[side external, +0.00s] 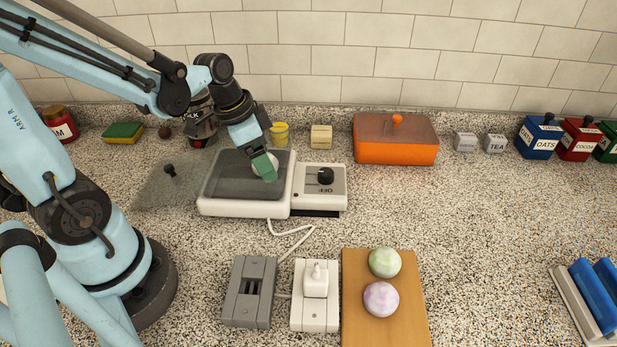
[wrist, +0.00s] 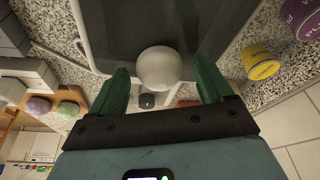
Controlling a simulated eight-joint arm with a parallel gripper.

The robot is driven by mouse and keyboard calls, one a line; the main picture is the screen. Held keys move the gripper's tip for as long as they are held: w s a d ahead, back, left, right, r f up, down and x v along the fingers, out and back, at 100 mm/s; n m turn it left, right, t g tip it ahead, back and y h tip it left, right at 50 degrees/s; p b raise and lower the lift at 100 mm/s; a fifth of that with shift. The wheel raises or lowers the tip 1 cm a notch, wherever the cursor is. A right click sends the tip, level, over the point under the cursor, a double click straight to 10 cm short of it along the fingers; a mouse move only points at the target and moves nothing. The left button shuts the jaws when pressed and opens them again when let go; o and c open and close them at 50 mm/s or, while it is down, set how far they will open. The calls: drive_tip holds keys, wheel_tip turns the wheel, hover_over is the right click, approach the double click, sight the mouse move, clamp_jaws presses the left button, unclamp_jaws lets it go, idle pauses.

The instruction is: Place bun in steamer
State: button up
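A white bun (side external: 257,171) sits on the dark inside of the open steamer (side external: 240,209), near its right side; my gripper partly hides it in the side view. My gripper (side external: 266,172) is low over the steamer. In the wrist view the bun (wrist: 159,66) lies between the tips of the green fingers (wrist: 162,78), with a gap on each side. A green bun (side external: 384,262) and a purple bun (side external: 381,299) rest on a wooden board (side external: 358,275). A clear lid with a black knob (side external: 170,171) lies on the counter left of the steamer.
The steamer's control panel with a dial (side external: 325,176) is on its right. A grey socket block (side external: 249,292) and a white one with a plug (side external: 315,292) stand in front. A yellow cup (side external: 279,134) and an orange box (side external: 396,139) stand behind. The right counter is mostly clear.

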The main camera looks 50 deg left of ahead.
drive_tip(key=shift+r, duration=0.15)
drive_tip(key=v, duration=1.2)
drive_tip(key=w+d+f+n+t+y, duration=0.1)
drive_tip(key=d+f+n+t, duration=0.3)
drive_tip(key=d, duration=0.1)
drive_tip(key=shift+d+n, duration=0.25)
drive_tip(key=shift+n, duration=0.05)
